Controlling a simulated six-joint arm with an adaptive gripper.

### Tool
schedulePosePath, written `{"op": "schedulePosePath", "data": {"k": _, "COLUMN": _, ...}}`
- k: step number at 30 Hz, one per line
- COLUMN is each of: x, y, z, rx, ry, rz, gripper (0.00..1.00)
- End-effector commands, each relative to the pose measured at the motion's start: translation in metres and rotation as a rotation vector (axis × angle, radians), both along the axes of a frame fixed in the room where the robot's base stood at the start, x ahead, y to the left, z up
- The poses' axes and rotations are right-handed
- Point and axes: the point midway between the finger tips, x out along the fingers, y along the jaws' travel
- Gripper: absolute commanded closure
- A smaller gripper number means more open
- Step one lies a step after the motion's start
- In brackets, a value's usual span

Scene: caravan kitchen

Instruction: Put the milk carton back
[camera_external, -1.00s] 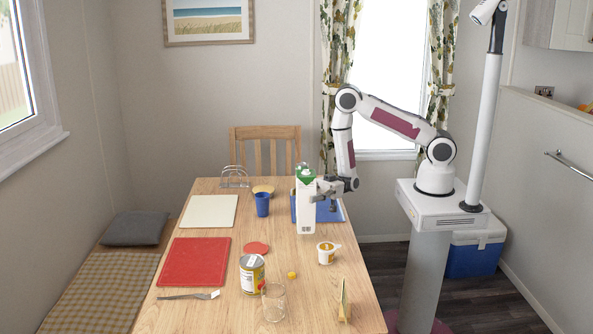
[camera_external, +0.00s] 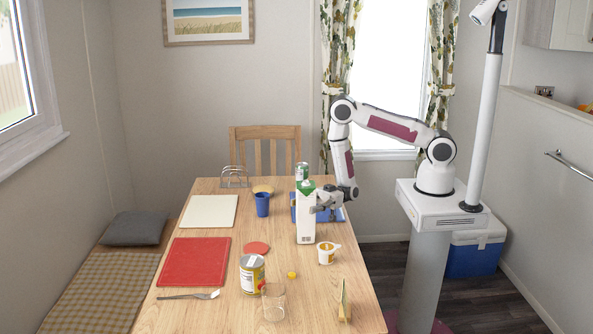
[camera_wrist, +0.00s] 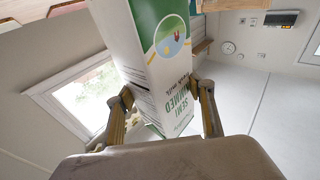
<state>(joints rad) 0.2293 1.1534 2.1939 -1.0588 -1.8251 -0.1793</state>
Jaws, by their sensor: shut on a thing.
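The milk carton (camera_external: 306,222), white with a green top, is upright over the right half of the table. My gripper (camera_external: 319,203) reaches in from the right and is shut on it. In the wrist view the carton (camera_wrist: 158,50) fills the space between my two fingers (camera_wrist: 165,97), and its green and white printed side shows. The carton's base is at or just above the table; I cannot tell whether it touches.
A blue holder (camera_external: 338,214) and a green-and-white can (camera_external: 301,171) are behind the carton. A blue cup (camera_external: 262,205) and red lid (camera_external: 256,248) are to the left. Table (camera_external: 285,231) shows bare around the carton.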

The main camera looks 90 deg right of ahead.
Motion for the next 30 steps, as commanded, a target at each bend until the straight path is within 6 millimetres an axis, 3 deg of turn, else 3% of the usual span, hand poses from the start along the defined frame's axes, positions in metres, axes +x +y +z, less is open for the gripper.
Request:
{"op": "schedulePosePath", "data": {"k": 12, "x": 0.0001, "y": 0.0, "z": -0.0025, "rx": 0.001, "ry": -0.001, "rz": 0.0, "gripper": 0.78}}
{"op": "schedulePosePath", "data": {"k": 13, "x": 0.0, "y": 0.0, "z": -0.003, "rx": 0.0, "ry": 0.0, "rz": 0.0, "gripper": 0.45}}
{"op": "schedulePosePath", "data": {"k": 15, "x": 0.0, "y": 0.0, "z": -0.0028, "rx": 0.0, "ry": 0.0, "rz": 0.0, "gripper": 0.3}}
{"op": "schedulePosePath", "data": {"k": 30, "x": 0.0002, "y": -0.0001, "z": 0.0002, "rx": -0.001, "ry": -0.001, "rz": 0.0, "gripper": 0.3}}
